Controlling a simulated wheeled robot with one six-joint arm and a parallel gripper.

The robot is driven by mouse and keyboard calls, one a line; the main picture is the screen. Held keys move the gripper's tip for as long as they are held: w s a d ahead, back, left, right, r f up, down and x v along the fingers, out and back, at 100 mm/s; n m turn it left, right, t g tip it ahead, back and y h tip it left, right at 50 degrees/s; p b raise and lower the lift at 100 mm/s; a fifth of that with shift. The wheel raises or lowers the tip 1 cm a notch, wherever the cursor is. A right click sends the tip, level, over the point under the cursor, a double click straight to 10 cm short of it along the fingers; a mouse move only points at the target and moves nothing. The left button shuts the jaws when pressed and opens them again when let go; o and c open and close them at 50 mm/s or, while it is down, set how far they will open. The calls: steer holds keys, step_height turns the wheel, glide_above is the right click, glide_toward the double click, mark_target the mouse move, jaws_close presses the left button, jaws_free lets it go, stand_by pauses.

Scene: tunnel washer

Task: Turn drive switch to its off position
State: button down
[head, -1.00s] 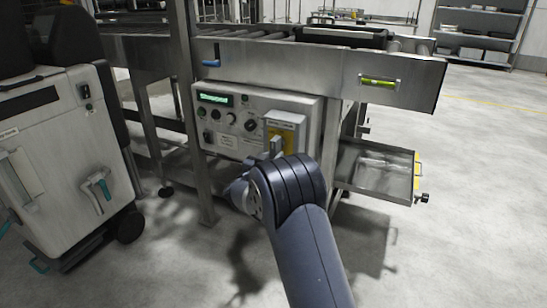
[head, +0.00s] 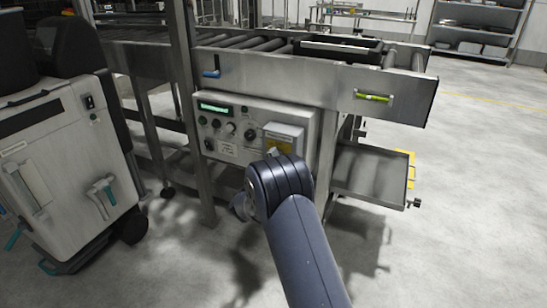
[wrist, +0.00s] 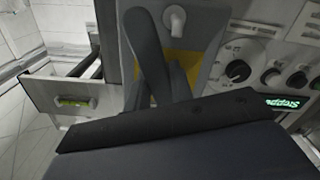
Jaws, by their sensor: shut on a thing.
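The drive switch sits at a grey box with a yellow plate (head: 283,133) on the right part of the control panel. In the wrist view, which is turned upside down, the grey housing and its yellow plate (wrist: 186,62) fill the space behind the dark fingers. A pale round-headed knob (wrist: 174,20) shows beyond the fingertips. My gripper (wrist: 163,65) is at the front of this box and shut on the switch; the fingers hide the gripped part. In the head view my arm covers most of my gripper (head: 272,154).
The control panel (head: 228,142) also carries dials, buttons and a lit green display (wrist: 282,102) that seems to read "Stopped". A roller conveyor (head: 330,78) runs above it. An open metal tray (head: 372,176) juts out at right. A white wheeled machine (head: 60,150) stands left.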

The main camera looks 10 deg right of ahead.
steer(key=n+p, duration=0.2)
steer(key=p, duration=0.1)
steer(key=r+n+p, duration=0.1)
steer(key=shift+s+d+n, duration=0.25)
steer(key=shift+d+n, duration=0.05)
steer(key=shift+n, duration=0.1)
steer(key=n+p, duration=0.3)
steer(key=shift+s+d+r+n, duration=0.15)
steer(key=shift+d+r+n, duration=0.1)
steer(key=shift+r+n, duration=0.05)
steer(key=n+p, duration=0.2)
steer(key=n, duration=0.1)
steer(key=shift+d+r+n+p, duration=0.1)
steer(key=shift+r+n+p, duration=0.2)
steer(key=shift+p, duration=0.05)
steer(key=shift+s+r+n+p, duration=0.1)
steer(key=shift+r+n+p, duration=0.1)
steer(key=shift+n+p, duration=0.75)
steer(key=shift+n, duration=0.45)
steer(key=c, duration=1.2)
jaws_free()
steer(key=shift+c, duration=0.2)
